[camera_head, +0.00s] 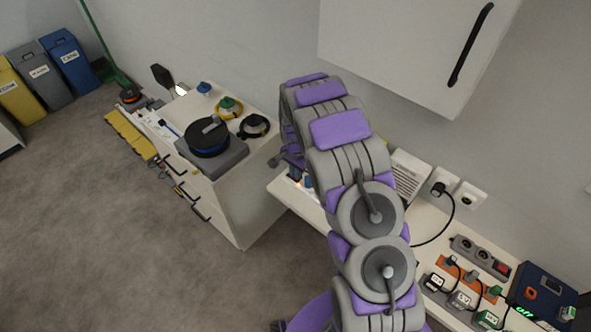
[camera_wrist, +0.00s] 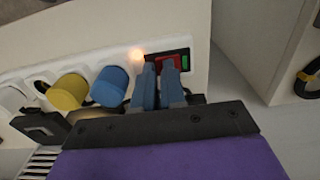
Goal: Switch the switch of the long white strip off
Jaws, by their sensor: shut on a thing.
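The long white strip (camera_wrist: 201,70) runs across the upper part of the wrist view. Its red switch (camera_wrist: 170,60) with a green part (camera_wrist: 184,54) is at its right end, beside a small glowing orange light (camera_wrist: 137,55). My gripper (camera_wrist: 159,68) is at the switch, its two fingers close together with a narrow gap. The fingertips cover part of the red piece, so the exact contact and the switch's position are hard to tell. A blue plug (camera_wrist: 110,86) and a yellow plug (camera_wrist: 68,92) sit left of the fingers. In the head view my arm hides most of the strip.
A black plug (camera_wrist: 42,126) is farther left on the strip. In the head view, a grey strip with a red switch (camera_head: 502,267) and an orange strip (camera_head: 455,266) lie on the right counter. A wall cabinet (camera_head: 415,50) hangs above. A drawer cabinet (camera_head: 232,195) stands left.

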